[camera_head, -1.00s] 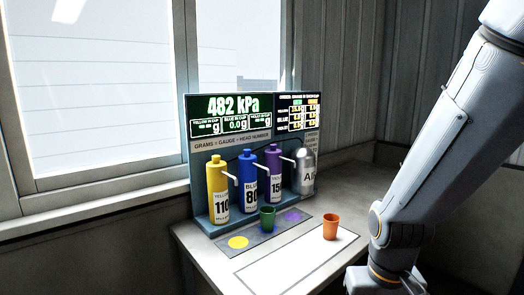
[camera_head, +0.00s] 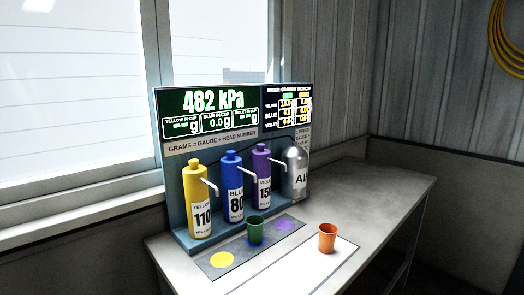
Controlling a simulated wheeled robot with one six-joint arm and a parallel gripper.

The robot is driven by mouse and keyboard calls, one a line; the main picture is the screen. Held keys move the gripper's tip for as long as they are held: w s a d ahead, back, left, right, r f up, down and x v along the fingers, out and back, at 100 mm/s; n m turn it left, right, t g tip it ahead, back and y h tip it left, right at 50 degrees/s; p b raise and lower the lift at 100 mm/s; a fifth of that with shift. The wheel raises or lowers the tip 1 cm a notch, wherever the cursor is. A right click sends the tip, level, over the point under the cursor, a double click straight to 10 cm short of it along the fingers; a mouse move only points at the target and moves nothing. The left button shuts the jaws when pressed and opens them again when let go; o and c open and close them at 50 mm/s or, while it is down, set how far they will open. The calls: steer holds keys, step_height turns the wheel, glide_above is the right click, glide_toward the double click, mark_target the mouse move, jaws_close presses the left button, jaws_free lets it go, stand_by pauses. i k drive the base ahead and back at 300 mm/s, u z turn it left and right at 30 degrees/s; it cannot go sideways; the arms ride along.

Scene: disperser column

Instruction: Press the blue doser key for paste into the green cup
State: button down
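The blue doser bottle (camera_head: 232,188), labelled BLUE 80, stands between the yellow bottle (camera_head: 200,203) and the violet bottle (camera_head: 262,180) in front of the panel. The green cup (camera_head: 255,230) stands upright on the blue spot of the grey strip, below the blue bottle's spout. A separate doser key cannot be made out at this size. The display (camera_head: 207,112) reads 482 kPa, and its blue-in-cup field reads 0.0 g. My gripper is not in view.
An orange cup (camera_head: 327,238) stands on the white mat (camera_head: 299,270) at the front right. A silver air cylinder (camera_head: 296,172) stands right of the violet bottle. Yellow (camera_head: 222,260) and violet (camera_head: 285,225) spots are bare. The table's right part (camera_head: 372,190) is clear.

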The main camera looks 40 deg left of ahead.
mark_target(230, 154)
steer(key=i, duration=1.85)
steer(key=u, duration=2.25)
